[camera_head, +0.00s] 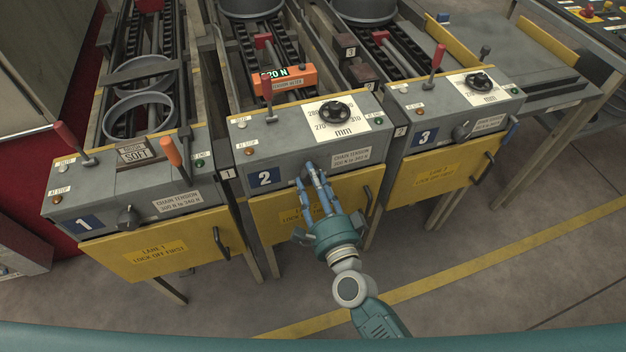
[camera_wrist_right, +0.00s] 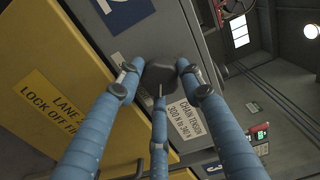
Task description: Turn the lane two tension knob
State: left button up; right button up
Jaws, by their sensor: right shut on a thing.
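The lane two box (camera_head: 240,140) is grey with a blue "2" plate (camera_head: 265,180). Its dark tension knob (camera_head: 306,181) sits on the front face, left of the "CHAIN TENSION" label (camera_head: 351,158); in the head view the fingers largely cover it. My right gripper (camera_head: 313,176) has blue fingers closed around the knob. In the right wrist view the dark knob (camera_wrist_right: 160,72) sits between the three fingertips (camera_wrist_right: 157,76). An orange tension meter (camera_head: 290,80) stands behind the box; its display is partly hidden, with "20 N" legible. My left gripper is not in view.
A yellow lock-off panel (camera_head: 285,222) with a dark handle (camera_head: 368,200) hangs just below the knob. Lane one box (camera_head: 110,190) and lane three box (camera_head: 450,110) flank it, with upright red levers. A black dial (camera_head: 335,112) tops lane two. The floor in front is open.

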jog(key=shift+s+a+f, duration=0.2)
jog(key=shift+a+f, duration=0.05)
jog(key=shift+f, duration=0.05)
jog(key=o, duration=1.2)
jog(key=shift+r, duration=0.2)
jog(key=shift+w, duration=0.1)
jog(key=v, duration=1.2)
